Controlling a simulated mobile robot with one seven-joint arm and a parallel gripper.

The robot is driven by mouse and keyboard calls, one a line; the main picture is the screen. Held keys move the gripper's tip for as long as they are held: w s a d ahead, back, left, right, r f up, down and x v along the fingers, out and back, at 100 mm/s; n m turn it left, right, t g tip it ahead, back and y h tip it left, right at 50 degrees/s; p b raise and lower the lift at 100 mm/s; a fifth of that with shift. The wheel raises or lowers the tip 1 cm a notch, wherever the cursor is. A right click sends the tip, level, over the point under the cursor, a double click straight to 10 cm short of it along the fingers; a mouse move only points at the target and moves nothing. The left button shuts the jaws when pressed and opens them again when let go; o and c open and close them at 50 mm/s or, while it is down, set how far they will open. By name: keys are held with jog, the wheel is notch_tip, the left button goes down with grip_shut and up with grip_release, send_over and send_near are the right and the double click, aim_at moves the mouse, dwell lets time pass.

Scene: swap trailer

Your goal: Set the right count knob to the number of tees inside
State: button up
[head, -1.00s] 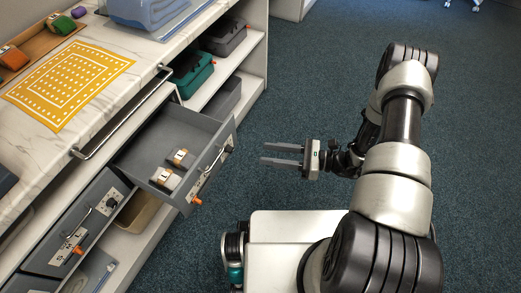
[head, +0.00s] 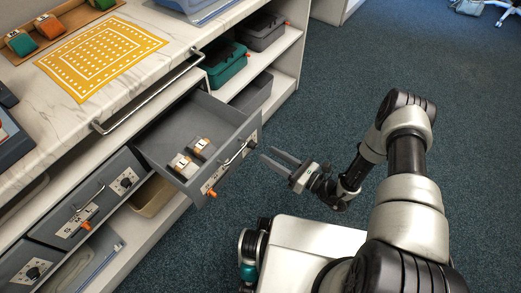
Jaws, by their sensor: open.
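The right drawer (head: 172,128) is pulled open, and two small folded bundles lie in its front part: one bundle (head: 182,165) and another bundle (head: 200,147), pale with brown and dark bands. They look like the tees. The drawer's front panel (head: 222,172) carries a handle, a pale label and an orange tab (head: 212,193). A dark knob seems to sit at the panel's right end, seen too steeply to read. My gripper (head: 267,153) is open and empty, just right of that panel, its fingers pointing toward it. I cannot tell whether they touch it.
A closed drawer to the left has a dark knob (head: 124,182) and an orange tab (head: 86,226). A metal rail (head: 150,95) runs along the counter edge above. A yellow mat (head: 100,60) lies on the counter. Teal and dark bins (head: 228,66) fill the right shelf.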

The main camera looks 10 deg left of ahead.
aim_at(255, 146)
jog(key=shift+b+x, duration=0.35)
jog(key=shift+x, duration=2.3)
grip_shut()
